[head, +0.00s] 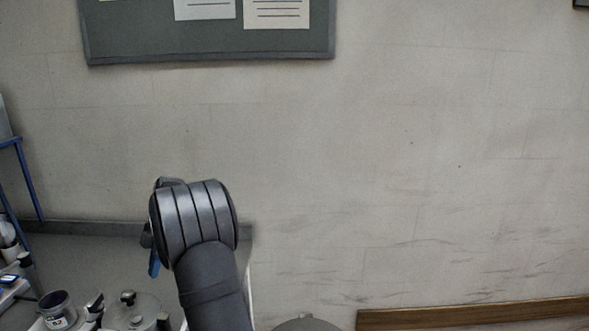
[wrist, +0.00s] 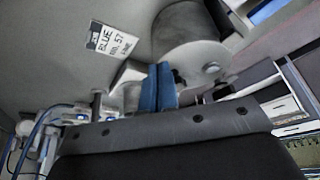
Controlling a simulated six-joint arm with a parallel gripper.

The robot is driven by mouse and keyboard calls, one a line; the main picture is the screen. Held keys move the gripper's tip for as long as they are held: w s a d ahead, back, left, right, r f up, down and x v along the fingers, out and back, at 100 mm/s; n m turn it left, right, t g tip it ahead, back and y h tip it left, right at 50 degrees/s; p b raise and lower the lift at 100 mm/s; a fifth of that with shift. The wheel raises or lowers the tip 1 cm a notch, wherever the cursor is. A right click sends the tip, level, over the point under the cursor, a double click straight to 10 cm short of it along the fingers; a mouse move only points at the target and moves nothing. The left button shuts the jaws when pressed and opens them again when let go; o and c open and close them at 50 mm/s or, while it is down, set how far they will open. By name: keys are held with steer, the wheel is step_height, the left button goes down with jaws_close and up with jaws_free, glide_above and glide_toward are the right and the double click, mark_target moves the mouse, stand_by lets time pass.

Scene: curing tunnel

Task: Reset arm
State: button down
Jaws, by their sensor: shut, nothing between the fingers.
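My gripper (wrist: 158,86) shows in the wrist view as two blue fingers standing side by side and touching, with nothing held between them. In the head view only a bit of blue finger of my gripper (head: 154,265) shows, to the left of my dark grey arm. The arm hides the rest of it. Behind the fingers in the wrist view is a grey cylinder (wrist: 190,38), and I cannot tell whether they touch it.
A label reading "BLUE" (wrist: 112,42) is on the grey surface in the wrist view. In the head view, a labelled pot (head: 58,312) and metal parts stand at lower left beside a blue-framed rack (head: 26,180). A notice board (head: 205,40) hangs on the bare wall; a wooden rail (head: 470,312) runs at lower right.

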mark_target(137, 299)
steer(key=s+a, duration=0.1)
steer(key=s+f, duration=0.1)
steer(key=s+a, duration=0.1)
steer(key=shift+s+a+f, duration=0.35)
steer(key=shift+w, duration=0.1)
